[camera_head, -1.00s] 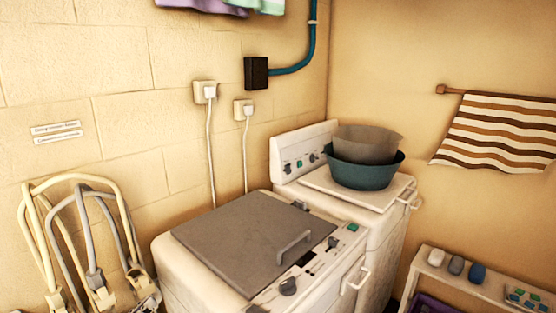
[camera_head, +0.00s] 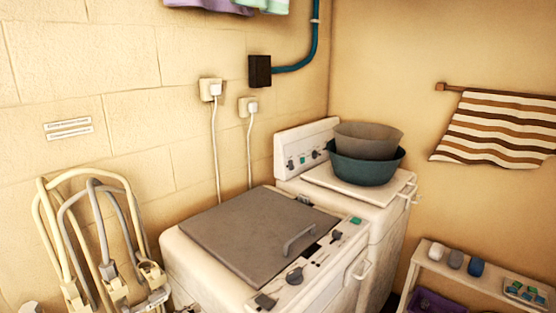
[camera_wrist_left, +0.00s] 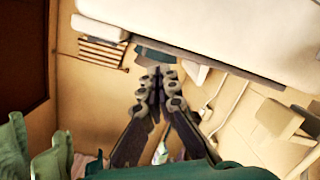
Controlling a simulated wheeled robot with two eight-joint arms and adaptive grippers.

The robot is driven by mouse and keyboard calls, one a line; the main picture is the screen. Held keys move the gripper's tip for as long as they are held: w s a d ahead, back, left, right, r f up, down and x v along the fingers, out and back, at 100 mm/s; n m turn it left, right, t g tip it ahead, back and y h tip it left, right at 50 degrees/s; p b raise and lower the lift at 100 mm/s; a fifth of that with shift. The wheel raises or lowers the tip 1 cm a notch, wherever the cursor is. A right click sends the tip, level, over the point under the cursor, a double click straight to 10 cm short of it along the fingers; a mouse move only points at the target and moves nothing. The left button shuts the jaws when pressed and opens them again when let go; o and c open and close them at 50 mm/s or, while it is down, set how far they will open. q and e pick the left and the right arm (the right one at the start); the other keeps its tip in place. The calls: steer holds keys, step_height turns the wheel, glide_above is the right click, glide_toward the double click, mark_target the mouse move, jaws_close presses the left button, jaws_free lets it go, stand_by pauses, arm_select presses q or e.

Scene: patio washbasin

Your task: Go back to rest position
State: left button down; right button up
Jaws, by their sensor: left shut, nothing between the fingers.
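My left gripper (camera_wrist_left: 157,76) shows in the left wrist view, with its dark fingers closed together at the tips and nothing between them. It points up the picture toward the underside of a large white body. I cannot make out the gripper in the head view. My right gripper is in neither view.
A white top-lid washer (camera_head: 205,290) with a grey lid (camera_head: 255,235) stands against the block wall. Behind it, another white appliance (camera_head: 355,200) holds a teal basin (camera_head: 365,168) with a grey bowl (camera_head: 368,140) inside. Folded frames (camera_head: 105,235) lean at left; a low shelf (camera_head: 465,276) stands right.

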arm_select(q)
steer(key=s+d+f+n+g+y, duration=0.2)
steer(key=s+d+f+g+y, duration=0.3)
steer(key=s+d, duration=0.2)
steer(key=s+a+y, duration=0.3)
steer(key=s+y, duration=0.3)
steer(key=s, duration=0.2)
steer(key=shift+s+f, duration=0.15)
steer(key=shift+s, duration=0.05)
